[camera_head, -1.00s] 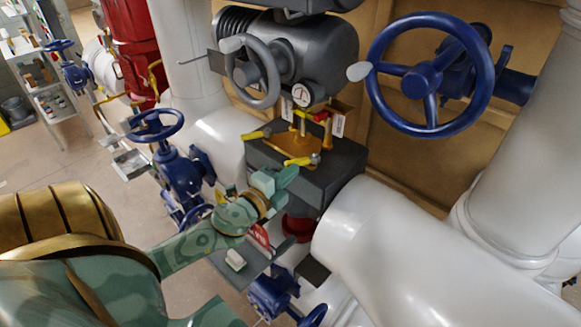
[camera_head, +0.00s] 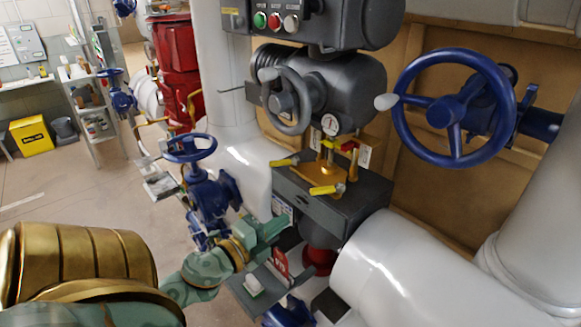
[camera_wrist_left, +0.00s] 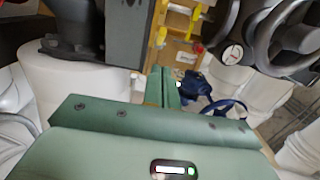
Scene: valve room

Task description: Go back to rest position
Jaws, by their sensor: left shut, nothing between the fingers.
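My left gripper (camera_head: 277,230) is green with a gold band at the wrist. In the head view it reaches in from the lower left and ends beside the grey valve box, apart from its yellow handles as far as I can tell. In the left wrist view its two fingers (camera_wrist_left: 162,87) are pressed together with nothing between them. My right gripper is in neither view.
A blue handwheel valve (camera_head: 190,148) stands just behind my left gripper. A grey box (camera_head: 345,205) with yellow levers (camera_head: 326,190) is to its right. Large white pipes (camera_head: 420,270) fill the lower right. A big blue handwheel (camera_head: 455,108) is at upper right. Open floor (camera_head: 80,180) lies left.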

